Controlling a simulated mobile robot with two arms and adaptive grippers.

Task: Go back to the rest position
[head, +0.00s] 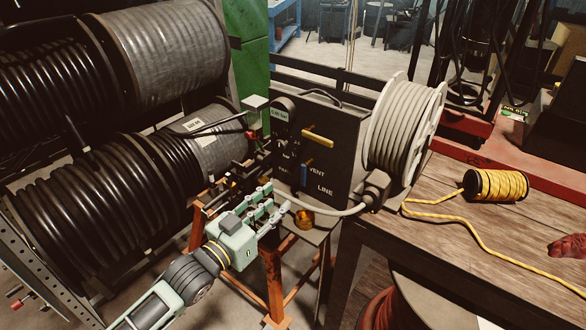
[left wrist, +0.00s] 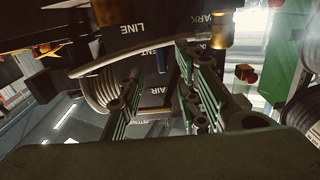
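My left gripper (head: 270,207) is in front of the black crimper panel (head: 322,168), near its lower left side. In the left wrist view its two fingers (left wrist: 160,100) stand apart, with nothing seen held between them. The panel carries a yellow handle (head: 317,137), a blue handle (head: 303,174) and white lettering that includes "LINE". Whether the fingers touch the panel or hose, I cannot tell. My right gripper is not in view.
Large reels of black hose (head: 75,200) fill the left side. An orange stand (head: 272,285) is below the gripper. A wooden table (head: 465,240) at the right holds a yellow rope spool (head: 497,186) and a reddish object (head: 568,247). A green panel (head: 247,45) is behind.

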